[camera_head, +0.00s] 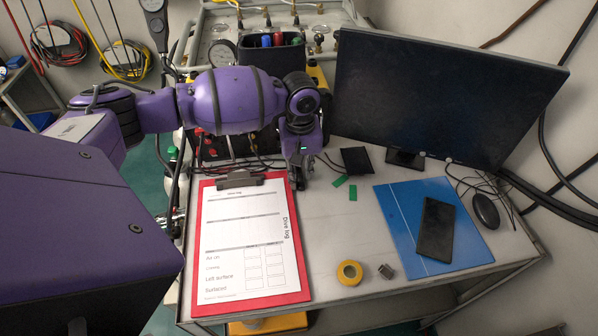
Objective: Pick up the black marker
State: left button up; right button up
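I cannot pick out the black marker for sure. A black holder (270,56) at the back of the bench has upright markers in it; a blue one (266,41), a red one (278,39) and a green tip show, and a black one would be hard to tell from the holder. My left gripper (301,179) points down over the bench, just right of the clipboard's clip and in front of the holder. Its fingers are small and dark, and I cannot tell whether they are open. I see nothing clearly held. My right gripper is not in view.
A red clipboard (302,270) with a dive log lies at the front left. A yellow tape roll (349,272), a blue folder (400,245) with a black phone-like slab (435,229), and a mouse (486,211) lie to the right. A large monitor (440,95) blocks the back right.

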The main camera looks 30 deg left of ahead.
aim_at(300, 178)
pick_arm(q)
jog(key=shift+s+f, duration=0.2)
jog(key=shift+f, duration=0.3)
grip_shut()
jog(key=shift+r, duration=0.25)
notch_tip(300, 178, up, 4)
jog(key=shift+s+d+f, duration=0.1)
jog(key=shift+d+f, duration=0.05)
jog(key=shift+f, duration=0.05)
jog(key=s+d+r+p, duration=0.2)
jog(key=s+d+r, duration=0.1)
jog(key=s+r, duration=0.6)
jog(key=s, duration=0.4)
jog(key=shift+d+r+p, duration=0.15)
jog(key=shift+d+p, duration=0.1)
jog(key=shift+p, duration=0.15)
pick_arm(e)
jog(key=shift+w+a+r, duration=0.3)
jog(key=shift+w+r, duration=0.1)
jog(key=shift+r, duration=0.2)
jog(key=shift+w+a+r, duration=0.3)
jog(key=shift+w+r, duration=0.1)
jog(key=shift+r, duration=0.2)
